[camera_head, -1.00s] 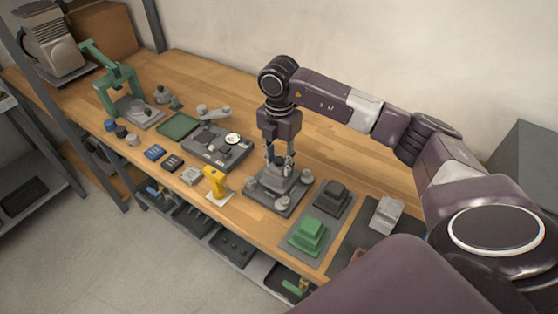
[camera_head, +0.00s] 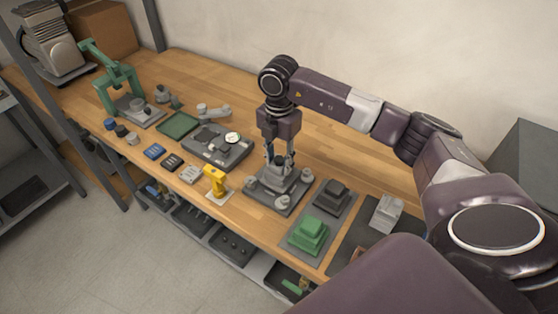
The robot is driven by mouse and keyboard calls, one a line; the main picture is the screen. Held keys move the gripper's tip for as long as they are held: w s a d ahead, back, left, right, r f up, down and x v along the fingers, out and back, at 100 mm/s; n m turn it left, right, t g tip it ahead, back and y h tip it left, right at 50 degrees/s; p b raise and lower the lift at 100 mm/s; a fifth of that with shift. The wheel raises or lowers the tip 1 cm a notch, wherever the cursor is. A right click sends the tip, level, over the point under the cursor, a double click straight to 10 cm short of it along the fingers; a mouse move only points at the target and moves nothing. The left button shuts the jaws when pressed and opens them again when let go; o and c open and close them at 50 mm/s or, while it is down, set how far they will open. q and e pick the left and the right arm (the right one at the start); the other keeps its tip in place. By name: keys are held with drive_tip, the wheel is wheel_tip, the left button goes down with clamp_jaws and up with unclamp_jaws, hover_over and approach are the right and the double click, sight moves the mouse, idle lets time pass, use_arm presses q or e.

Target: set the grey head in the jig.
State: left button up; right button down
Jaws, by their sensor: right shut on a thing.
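The jig (camera_head: 287,209) is a dark grey plate with several round light grey clamps, on the bench in the middle of the camera_head view. A grey stepped head (camera_head: 279,178) is at the jig's centre, with its lower part among the clamps. My right gripper (camera_head: 280,163) points straight down and is shut on the top of the grey head. Whether the head is fully down on the jig cannot be told. My left gripper is not in view.
A green stepped block (camera_head: 311,234) and a dark grey one (camera_head: 332,194) stand on mats to the right, with a light grey block (camera_head: 386,213) beyond. A yellow tool (camera_head: 215,181) stands to the left. The bench behind the jig is clear.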

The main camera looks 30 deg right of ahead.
drive_tip(key=shift+f+b, duration=0.5)
drive_tip(key=shift+f, duration=0.15)
idle(1.3)
drive_tip(key=c, duration=1.3)
unclamp_jaws()
drive_tip(key=shift+o, duration=0.2)
drive_tip(key=shift+f, duration=0.1)
drive_tip(key=o, duration=0.3)
drive_tip(key=shift+r+p, duration=2.5)
drive_tip(key=shift+r, duration=1.1)
